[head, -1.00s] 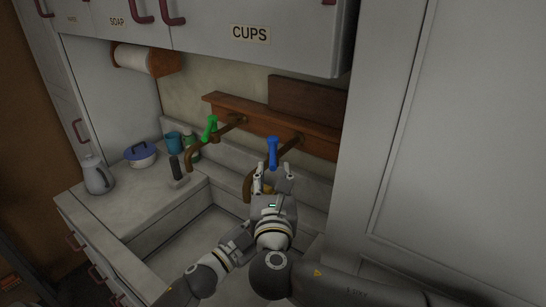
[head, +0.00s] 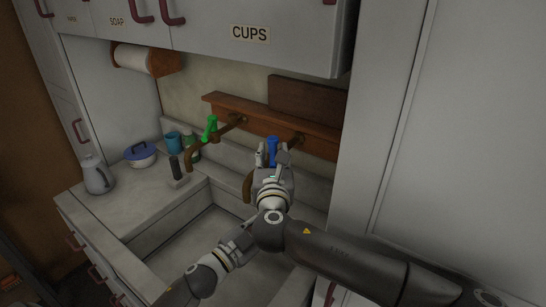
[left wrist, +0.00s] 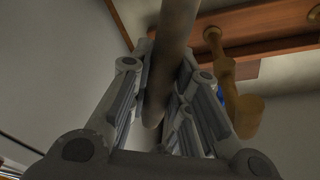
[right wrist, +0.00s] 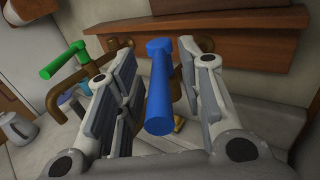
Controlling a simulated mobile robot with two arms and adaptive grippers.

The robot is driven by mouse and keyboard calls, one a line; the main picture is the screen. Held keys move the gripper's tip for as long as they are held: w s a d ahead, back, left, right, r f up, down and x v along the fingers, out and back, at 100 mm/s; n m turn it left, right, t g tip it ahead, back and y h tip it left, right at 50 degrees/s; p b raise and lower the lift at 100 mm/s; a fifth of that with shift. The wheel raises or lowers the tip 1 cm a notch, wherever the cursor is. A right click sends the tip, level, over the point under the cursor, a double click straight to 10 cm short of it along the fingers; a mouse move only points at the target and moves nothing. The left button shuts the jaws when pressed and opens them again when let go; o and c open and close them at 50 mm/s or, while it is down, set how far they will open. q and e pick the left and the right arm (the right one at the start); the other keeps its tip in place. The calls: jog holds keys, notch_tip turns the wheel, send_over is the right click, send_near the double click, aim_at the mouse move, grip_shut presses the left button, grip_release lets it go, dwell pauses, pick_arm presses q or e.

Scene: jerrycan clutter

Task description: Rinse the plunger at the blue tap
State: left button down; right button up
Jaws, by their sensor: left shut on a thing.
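The blue tap handle (head: 272,147) is on the wall above the sink, and in the right wrist view it (right wrist: 158,95) lies between my open fingers. My right gripper (right wrist: 162,75) is open, its fingers on either side of the handle; contact cannot be told. In the head view the right gripper (head: 272,158) partly covers the handle. My left gripper (left wrist: 158,105) is shut on a grey-brown rod (left wrist: 176,35), seemingly the plunger's handle. The plunger's head is not visible. A brass spout (left wrist: 240,105) is to the right of the left gripper.
The green tap (head: 210,128) is left of the blue one, along a wooden board (head: 240,113). The sink (head: 215,232) lies below. A kettle (head: 97,175), a lidded pot (head: 140,154) and cups stand on the left counter. A tall cabinet (head: 450,130) closes off the right.

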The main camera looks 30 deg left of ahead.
grip_shut()
jog(key=shift+s+a+m+t+h, duration=0.15)
jog(key=shift+a+m+t+h, duration=0.15)
jog(key=shift+h, duration=0.2)
jog(key=shift+s+a+m+t+h, duration=0.1)
jog(key=shift+a+m+t+h, duration=0.1)
jog(key=shift+m+h, duration=0.25)
jog(key=shift+d, duration=0.1)
grip_release()
jog(key=v, duration=1.2)
